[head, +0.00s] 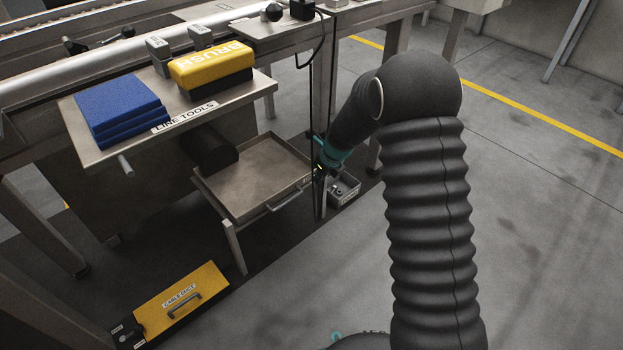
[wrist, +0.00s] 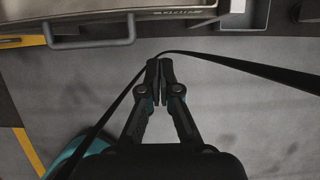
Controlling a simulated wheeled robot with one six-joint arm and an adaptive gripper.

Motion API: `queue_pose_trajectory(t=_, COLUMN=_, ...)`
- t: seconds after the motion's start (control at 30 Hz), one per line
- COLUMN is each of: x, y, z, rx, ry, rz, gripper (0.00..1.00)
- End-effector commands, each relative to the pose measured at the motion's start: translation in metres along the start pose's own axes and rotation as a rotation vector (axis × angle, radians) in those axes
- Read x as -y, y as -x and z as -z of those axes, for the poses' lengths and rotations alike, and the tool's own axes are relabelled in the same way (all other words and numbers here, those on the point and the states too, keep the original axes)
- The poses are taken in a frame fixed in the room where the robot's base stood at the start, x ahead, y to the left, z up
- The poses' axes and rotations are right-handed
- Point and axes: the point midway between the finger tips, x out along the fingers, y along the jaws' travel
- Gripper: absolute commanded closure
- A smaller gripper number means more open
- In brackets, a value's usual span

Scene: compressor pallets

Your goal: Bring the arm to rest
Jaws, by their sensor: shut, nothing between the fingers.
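My gripper (wrist: 160,72) shows in the wrist view with its two dark fingers together and nothing between them. It hangs over the grey floor, close in front of a metal tray with a handle (wrist: 95,42). In the head view my arm, in a dark ribbed sleeve, rises at the right and bends down toward the workbench. Its wrist end is beside the post at the right of the tray, and the fingers are too small and hidden there to make out. A dark cable or strap passes close by the fingers in the wrist view.
A shelf marked LINE TOOLS (head: 188,117) holds blue pads (head: 120,106) and a yellow brush (head: 211,64). Below it is a metal tray (head: 250,178). A small grey box (head: 345,190) stands by the post. A yellow CABLE DUCT cover (head: 180,300) lies on the floor. The floor at right is clear.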

Motion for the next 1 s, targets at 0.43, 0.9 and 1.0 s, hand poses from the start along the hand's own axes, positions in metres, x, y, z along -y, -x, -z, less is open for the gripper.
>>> queue_pose_trajectory(t=0.43, x=-0.002, y=0.063, z=0.001, rx=-0.004, ry=0.003, rz=-0.003, gripper=1.00)
queue_pose_trajectory(t=0.9, x=-0.007, y=0.065, z=0.006, rx=-0.021, ry=0.285, rz=-0.028, gripper=1.00)
queue_pose_trajectory(t=1.0, x=-0.017, y=0.062, z=0.022, rx=-0.055, ry=0.505, rz=-0.070, gripper=1.00)
